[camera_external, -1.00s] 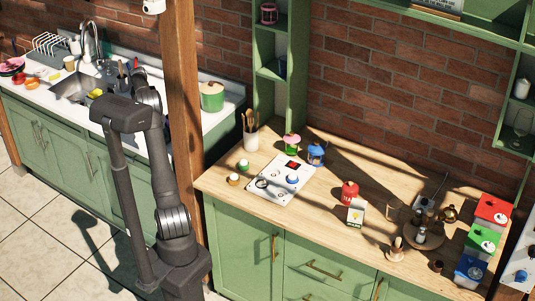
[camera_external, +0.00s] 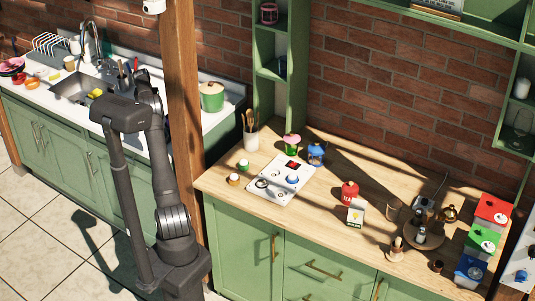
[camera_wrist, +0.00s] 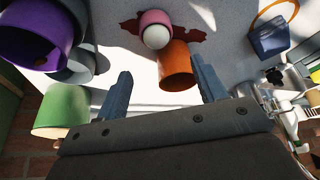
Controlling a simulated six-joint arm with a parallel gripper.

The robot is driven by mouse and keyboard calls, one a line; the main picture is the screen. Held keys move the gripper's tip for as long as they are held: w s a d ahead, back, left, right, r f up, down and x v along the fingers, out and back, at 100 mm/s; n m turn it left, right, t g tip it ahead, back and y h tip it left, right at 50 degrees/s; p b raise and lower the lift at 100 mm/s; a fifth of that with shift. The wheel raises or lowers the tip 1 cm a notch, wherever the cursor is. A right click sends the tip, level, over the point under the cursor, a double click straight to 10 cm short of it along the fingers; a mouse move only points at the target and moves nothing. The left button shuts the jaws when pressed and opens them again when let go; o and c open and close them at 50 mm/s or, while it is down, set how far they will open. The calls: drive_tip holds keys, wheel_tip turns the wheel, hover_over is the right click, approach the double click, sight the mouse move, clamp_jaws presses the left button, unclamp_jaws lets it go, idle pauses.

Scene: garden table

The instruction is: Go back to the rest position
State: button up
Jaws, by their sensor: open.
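My gripper (camera_wrist: 161,68) is open in the wrist view, with its two blue-grey fingers wide apart and nothing held between them. An orange cup (camera_wrist: 176,70) shows between and beyond the fingertips, closer to the right finger. A pink cup with a white round thing in it (camera_wrist: 155,28) is just past the orange cup. In the external view my arm stands folded in front of the sink counter. Its end is mostly hidden behind my own links there.
The wrist view shows a purple cup (camera_wrist: 38,35) at upper left, a green cup (camera_wrist: 62,110) at left and a blue container (camera_wrist: 270,38) at upper right. In the external view, a wooden post (camera_external: 182,100) stands right of my arm, and the wooden counter (camera_external: 325,190) holds several items.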

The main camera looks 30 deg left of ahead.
drive_tip(key=s+d+m, duration=0.1)
drive_tip(key=s+d, duration=0.3)
drive_tip(key=s+d+f+m+h, duration=0.1)
drive_tip(key=s+d+m, duration=0.1)
drive_tip(key=s+d, duration=0.2)
drive_tip(key=s+d+f+m, duration=0.1)
drive_tip(key=s+d, duration=0.3)
drive_tip(key=shift+s+f+h, duration=0.1)
drive_tip(key=shift+f+h, duration=0.05)
drive_tip(key=shift+h, duration=0.25)
drive_tip(key=s+d+f+m, duration=0.2)
drive_tip(key=s+d+m, duration=0.1)
drive_tip(key=s+d, duration=0.6)
drive_tip(key=w+d+f+m+h, duration=0.2)
drive_tip(key=d, duration=2.3)
drive_tip(key=shift+m, duration=0.4)
